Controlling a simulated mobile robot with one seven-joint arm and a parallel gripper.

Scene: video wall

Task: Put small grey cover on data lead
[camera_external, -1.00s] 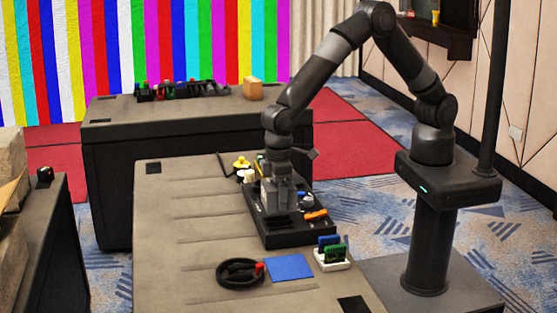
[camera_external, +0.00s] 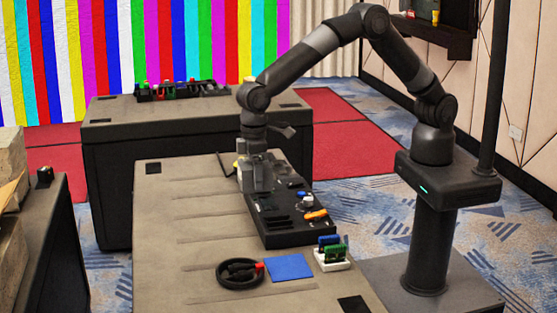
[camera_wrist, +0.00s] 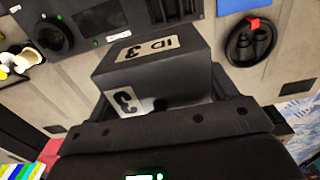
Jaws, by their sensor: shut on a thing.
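My gripper (camera_external: 257,189) is above the back left part of the black tray (camera_external: 290,236), pointing down. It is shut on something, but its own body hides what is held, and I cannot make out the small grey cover. In the wrist view a grey block marked "ID 3" (camera_wrist: 150,66) fills the middle; I cannot tell whether it is part of my gripper. A coiled black lead (camera_external: 220,279) with a red end (camera_external: 260,266) lies flat on the near table. This coil also shows at the upper right of the wrist view (camera_wrist: 231,50).
A blue mat (camera_external: 290,268) lies right of the coil. The tray holds an orange-handled tool (camera_external: 316,214). The table's left side is clear. Another table (camera_external: 190,118) stands behind.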

